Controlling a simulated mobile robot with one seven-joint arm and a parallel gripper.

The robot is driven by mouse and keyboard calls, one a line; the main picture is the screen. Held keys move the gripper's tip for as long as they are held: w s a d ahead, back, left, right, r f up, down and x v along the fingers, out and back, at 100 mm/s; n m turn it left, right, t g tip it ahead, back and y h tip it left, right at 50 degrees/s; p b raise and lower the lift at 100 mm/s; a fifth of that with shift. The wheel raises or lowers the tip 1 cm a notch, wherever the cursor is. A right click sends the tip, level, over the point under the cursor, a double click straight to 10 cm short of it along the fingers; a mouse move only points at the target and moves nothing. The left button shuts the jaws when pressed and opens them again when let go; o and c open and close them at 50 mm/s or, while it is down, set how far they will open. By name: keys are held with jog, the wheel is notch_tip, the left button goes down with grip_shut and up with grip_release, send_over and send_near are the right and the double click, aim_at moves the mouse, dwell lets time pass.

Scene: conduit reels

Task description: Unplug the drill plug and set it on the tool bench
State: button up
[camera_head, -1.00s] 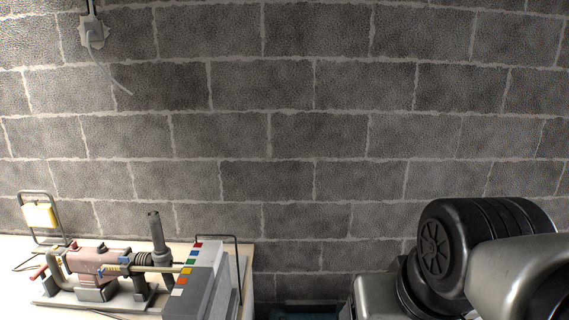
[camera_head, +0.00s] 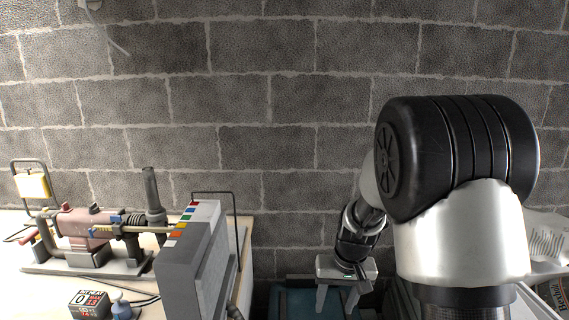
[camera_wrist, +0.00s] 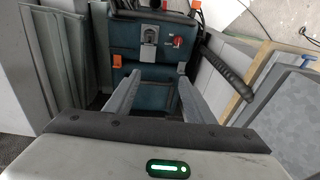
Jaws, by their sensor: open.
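My gripper (camera_head: 336,298) is open and empty, low and right of the bench, far below the wall fitting. In the wrist view my gripper (camera_wrist: 160,78) has its two fingers apart, with a teal unit beyond them. No drill is clearly identifiable.
The bench holds a pink machine (camera_head: 88,226), a grey box with coloured labels (camera_head: 190,265), a yellow-panelled lamp (camera_head: 32,186) and a number block (camera_head: 88,302). The teal unit (camera_wrist: 185,48) has a red switch. White paper (camera_head: 546,240) lies at right. The middle wall is bare.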

jog(key=shift+g+h, duration=0.5)
jog(key=shift+g, duration=0.4)
jog(key=f+b, duration=0.1)
jog(key=f, duration=0.7)
jog(key=w+d+f+b, duration=0.1)
jog(key=f+b, duration=0.1)
jog(key=f, duration=0.7)
jog(key=f+b, duration=0.2)
jog(key=f, duration=0.7)
jog(key=shift+w+d, duration=0.15)
jog(key=shift+d, duration=0.15)
jog(key=shift+f, duration=0.1)
notch_tip(320, 180, down, 9)
jog(key=b, duration=0.6)
jog(key=shift+b, duration=0.35)
grip_shut()
jog(key=shift+r, duration=0.25)
